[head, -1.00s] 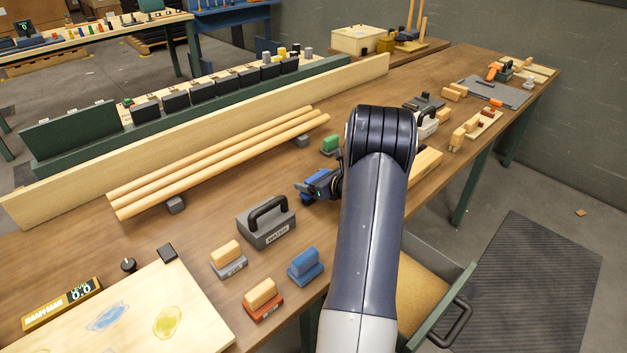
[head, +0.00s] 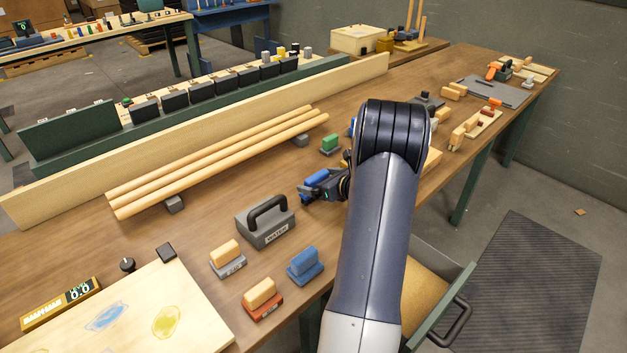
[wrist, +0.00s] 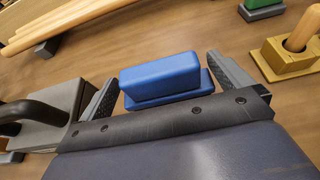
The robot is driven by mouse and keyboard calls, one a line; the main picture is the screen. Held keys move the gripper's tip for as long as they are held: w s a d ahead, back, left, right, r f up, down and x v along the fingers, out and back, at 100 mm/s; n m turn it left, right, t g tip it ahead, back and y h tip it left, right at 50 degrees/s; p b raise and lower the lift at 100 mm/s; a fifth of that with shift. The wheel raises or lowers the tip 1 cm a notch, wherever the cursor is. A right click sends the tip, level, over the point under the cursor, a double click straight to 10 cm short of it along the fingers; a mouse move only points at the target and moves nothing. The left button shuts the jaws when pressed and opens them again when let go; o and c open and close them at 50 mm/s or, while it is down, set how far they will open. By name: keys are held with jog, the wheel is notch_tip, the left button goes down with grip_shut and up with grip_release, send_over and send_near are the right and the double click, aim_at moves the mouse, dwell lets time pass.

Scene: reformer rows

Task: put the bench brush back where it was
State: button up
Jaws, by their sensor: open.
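My gripper (head: 312,191) is low over the middle of the bench, beyond the grey caddy. In the wrist view, my gripper (wrist: 165,86) is open, one finger on each side of a blue block (wrist: 160,75) with a wider blue base. A gap shows at the right finger; whether the left one touches is unclear. In the head view the blue block (head: 316,177) is partly hidden by my gripper. No label names the bench brush, and I cannot tell whether this block is it.
A grey caddy marked WATER (head: 270,232) stands close by my gripper. A second blue block (head: 305,262) and tan-topped blocks (head: 226,252) stand nearer. Long dowels (head: 215,165) lie behind. A green block (head: 330,142) and a tan holder (wrist: 290,62) stand beyond.

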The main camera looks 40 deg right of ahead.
jog(key=v, duration=0.8)
jog(key=shift+s, duration=0.35)
jog(key=shift+r, duration=0.1)
jog(key=shift+c, duration=0.2)
